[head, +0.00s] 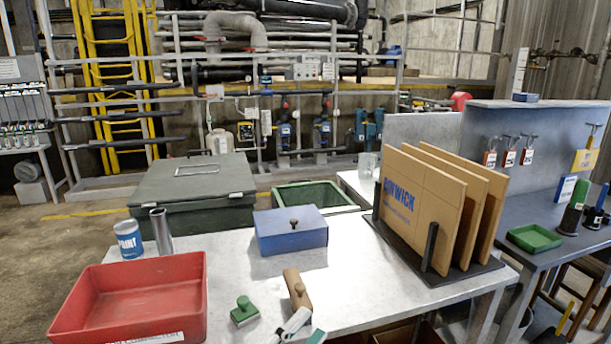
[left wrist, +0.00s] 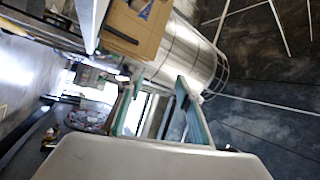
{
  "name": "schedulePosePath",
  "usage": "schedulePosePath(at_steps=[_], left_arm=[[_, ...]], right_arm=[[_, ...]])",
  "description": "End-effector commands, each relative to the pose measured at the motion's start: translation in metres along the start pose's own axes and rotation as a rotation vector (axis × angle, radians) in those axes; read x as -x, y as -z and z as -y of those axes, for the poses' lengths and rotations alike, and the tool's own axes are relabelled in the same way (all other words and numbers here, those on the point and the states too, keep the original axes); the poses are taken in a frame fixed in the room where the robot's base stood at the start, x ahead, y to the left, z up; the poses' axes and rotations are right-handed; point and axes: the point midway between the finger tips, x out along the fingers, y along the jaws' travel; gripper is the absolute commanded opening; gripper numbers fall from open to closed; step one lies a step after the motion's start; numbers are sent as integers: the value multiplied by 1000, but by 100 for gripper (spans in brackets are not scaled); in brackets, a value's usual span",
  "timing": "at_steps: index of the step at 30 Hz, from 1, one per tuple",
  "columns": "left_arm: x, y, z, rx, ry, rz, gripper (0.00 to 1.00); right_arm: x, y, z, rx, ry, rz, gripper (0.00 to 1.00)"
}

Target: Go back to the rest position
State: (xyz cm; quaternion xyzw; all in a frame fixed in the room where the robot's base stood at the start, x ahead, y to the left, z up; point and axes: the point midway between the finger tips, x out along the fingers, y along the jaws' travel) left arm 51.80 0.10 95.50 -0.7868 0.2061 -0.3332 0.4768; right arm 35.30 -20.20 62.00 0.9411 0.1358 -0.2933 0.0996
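My left gripper (head: 303,330) shows at the bottom edge of the head view, in front of the table, with a white finger and teal pads. In the left wrist view the two fingers of my left gripper (left wrist: 157,108) stand apart, with nothing seen between them. It is open and empty. A wooden-handled tool (head: 297,288) and a green-knobbed block (head: 245,312) lie on the table near it in the head view. I cannot tell the exact gap to them. My right gripper shows in neither view.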

Motion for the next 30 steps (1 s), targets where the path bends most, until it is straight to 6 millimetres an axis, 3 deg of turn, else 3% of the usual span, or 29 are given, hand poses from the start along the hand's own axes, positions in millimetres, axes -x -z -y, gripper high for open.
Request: schedulePosePath(at_steps=[3,5,9,15,18,21,23,30], left_arm=[[53,-49,-46,252,-75,229,36],[83,-69,-68,366,-103,338,36],[160,-101,-118,610,-154,583,36],[273,-116,-174,886,-188,895,36],[314,-116,-190,974,-191,1004,36],[340,-113,-200,1028,-191,1073,36],[349,-112,-203,1046,-190,1096,36],[354,-112,-205,1057,-190,1110,36]], right_arm=[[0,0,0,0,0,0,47],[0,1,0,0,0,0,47],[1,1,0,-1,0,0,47],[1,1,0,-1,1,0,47],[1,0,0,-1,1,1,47],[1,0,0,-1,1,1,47],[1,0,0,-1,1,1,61],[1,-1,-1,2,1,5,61]])
